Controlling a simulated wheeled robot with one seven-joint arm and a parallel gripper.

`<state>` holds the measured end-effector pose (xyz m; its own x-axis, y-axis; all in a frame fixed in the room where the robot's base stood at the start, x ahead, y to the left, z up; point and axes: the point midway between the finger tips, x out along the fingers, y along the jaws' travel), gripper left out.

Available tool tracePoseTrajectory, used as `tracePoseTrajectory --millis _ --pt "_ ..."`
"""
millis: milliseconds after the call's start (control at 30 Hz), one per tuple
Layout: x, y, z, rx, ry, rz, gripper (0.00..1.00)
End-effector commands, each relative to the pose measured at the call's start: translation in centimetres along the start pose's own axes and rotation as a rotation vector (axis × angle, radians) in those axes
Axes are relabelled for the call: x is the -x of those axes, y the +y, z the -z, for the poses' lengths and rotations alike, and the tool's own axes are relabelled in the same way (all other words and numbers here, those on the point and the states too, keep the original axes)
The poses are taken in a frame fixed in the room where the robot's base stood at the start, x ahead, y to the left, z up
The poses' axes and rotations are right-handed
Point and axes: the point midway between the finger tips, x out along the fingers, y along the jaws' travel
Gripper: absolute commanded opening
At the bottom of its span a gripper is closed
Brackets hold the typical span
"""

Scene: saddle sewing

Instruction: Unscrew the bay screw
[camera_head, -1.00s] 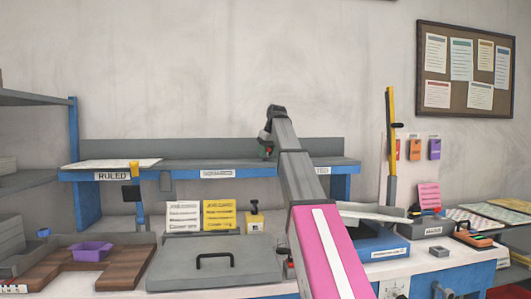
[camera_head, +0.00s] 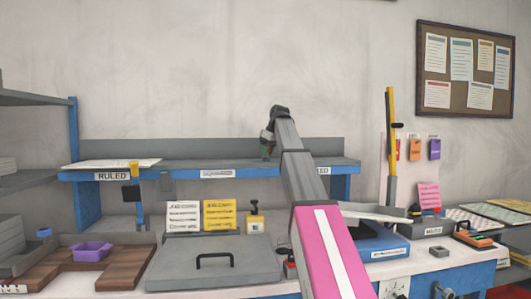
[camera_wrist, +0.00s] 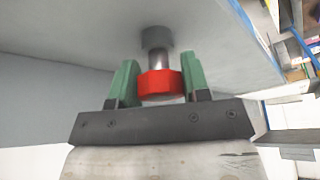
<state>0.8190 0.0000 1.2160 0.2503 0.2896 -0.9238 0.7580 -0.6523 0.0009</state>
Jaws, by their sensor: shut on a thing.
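The bay screw shows in the wrist view as a red head (camera_wrist: 160,85) on a short metal shank. The shank runs up into a dark grey collar (camera_wrist: 157,38) on a pale grey surface. My gripper (camera_wrist: 158,82) has its two green fingers on either side of the red head and is shut on it. In the head view my gripper (camera_head: 266,146) is at the raised shelf, at the end of my arm. The screw cannot be made out in that view.
The raised grey shelf (camera_head: 250,163) with a blue front edge spans the back of the bench. Below it stand a grey lidded box (camera_head: 214,264), a yellow card (camera_head: 219,214) and a purple tray (camera_head: 91,252). A yellow upright post (camera_head: 391,140) stands to the right of my arm.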

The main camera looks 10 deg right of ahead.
Motion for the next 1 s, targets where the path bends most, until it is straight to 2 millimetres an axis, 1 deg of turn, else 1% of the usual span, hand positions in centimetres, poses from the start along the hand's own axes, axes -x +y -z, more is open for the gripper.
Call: tracePoseTrajectory --millis 267,367,667,900,1000 --pt "-0.02 0.14 0.03 0.222 -0.001 0.094 0.17" --pt "-0.03 0.05 -0.01 0.254 -0.001 0.107 0.17" --pt "-0.04 0.06 0.00 0.271 -0.001 0.114 0.17" --pt "-0.04 0.13 0.08 0.474 -0.001 0.199 0.17" --pt "-0.04 0.05 0.01 0.518 -0.001 0.217 0.17"
